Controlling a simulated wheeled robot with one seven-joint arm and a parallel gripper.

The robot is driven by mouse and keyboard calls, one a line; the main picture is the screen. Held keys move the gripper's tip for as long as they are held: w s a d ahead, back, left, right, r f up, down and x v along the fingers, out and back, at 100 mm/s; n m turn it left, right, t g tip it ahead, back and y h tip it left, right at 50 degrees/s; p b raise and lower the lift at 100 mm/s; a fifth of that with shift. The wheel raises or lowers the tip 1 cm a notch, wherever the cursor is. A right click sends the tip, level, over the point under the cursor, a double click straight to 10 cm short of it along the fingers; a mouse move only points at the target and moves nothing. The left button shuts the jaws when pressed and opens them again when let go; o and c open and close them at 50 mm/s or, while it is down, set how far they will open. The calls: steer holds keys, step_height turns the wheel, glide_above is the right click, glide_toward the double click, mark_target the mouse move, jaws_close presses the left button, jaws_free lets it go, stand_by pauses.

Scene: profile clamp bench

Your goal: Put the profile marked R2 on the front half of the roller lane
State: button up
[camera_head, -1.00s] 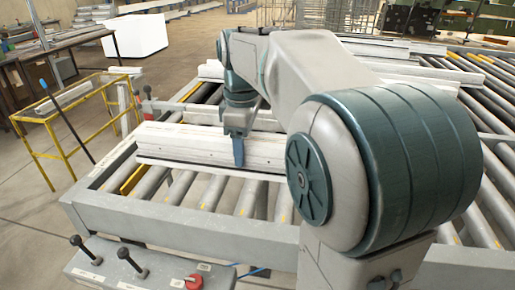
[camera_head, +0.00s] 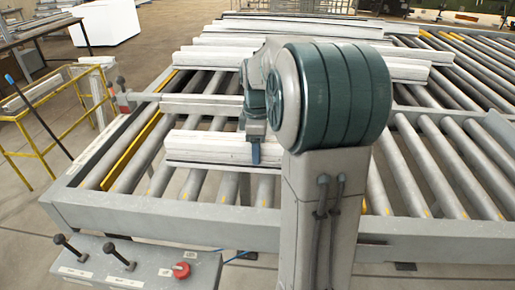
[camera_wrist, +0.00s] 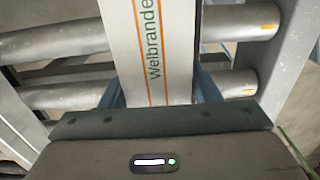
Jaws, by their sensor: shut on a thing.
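A long white profile (camera_head: 208,147) lies across the near part of the roller lane (camera_head: 150,218) in the head view. My gripper (camera_head: 255,152) is over its right part, with one blue finger showing on the near side. In the wrist view, my gripper (camera_wrist: 158,92) is shut on this profile (camera_wrist: 165,45), a finger on each side. Its face shows orange lines and green lettering reading "Welbrande". No R2 mark is legible. I cannot tell whether the profile touches the rollers. My arm hides part of its right side.
Another white profile (camera_head: 200,106) lies behind, with more profiles (camera_head: 215,59) farther back. A yellow strip (camera_head: 132,150) runs along the left side of the lane. A control box (camera_head: 140,262) with levers and a red button stands in front. Bare rollers show at left.

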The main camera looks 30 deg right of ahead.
steer(key=shift+f, duration=0.4)
steer(key=shift+f, duration=0.1)
steer(key=o, duration=1.5)
steer(key=shift+f, duration=0.1)
step_height(320, 180, up, 12)
steer(key=shift+r, duration=0.15)
steer(key=s+a+f+m+t, duration=0.1)
steer(key=s+a+f+m, duration=0.2)
steer(key=s+a+f, duration=0.1)
steer(key=s+a+f+m+t, duration=0.1)
steer(key=s+a+f+m, duration=0.2)
steer(key=s, duration=0.5)
steer(key=s+a+f+m+t, duration=0.1)
steer(key=s+a+f+m, duration=0.3)
steer(key=s+a, duration=0.3)
steer(key=shift+a+f+m, duration=0.3)
steer(key=shift+m, duration=0.3)
